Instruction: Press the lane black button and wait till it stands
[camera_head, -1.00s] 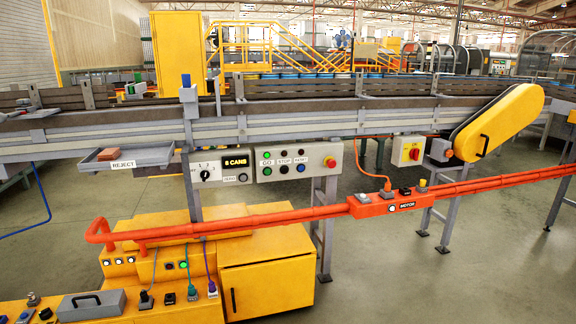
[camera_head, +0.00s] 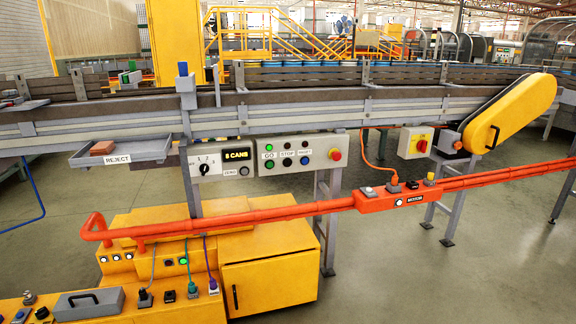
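A grey control panel (camera_head: 298,154) hangs under the conveyor's near side. It has a green button (camera_head: 269,164), a black button (camera_head: 287,162) and a blue button (camera_head: 304,160) under small labels, GO and STOP among them. Small lamps sit above the labels, the left one green. A red mushroom button (camera_head: 336,154) is at its right end. The panel to its left has a black rotary dial (camera_head: 204,168), a display (camera_head: 237,155) reading 8 CANS and a dark button (camera_head: 243,171). Blue-topped cans (camera_head: 320,63) stand in a row on the far lane. Neither gripper is in view.
An orange rail (camera_head: 270,218) with a MOTOR box (camera_head: 396,195) crosses in front of the panels. A yellow cabinet (camera_head: 268,272) stands below. A reject tray (camera_head: 140,151) holds a reddish block (camera_head: 103,147). Open floor lies at the right.

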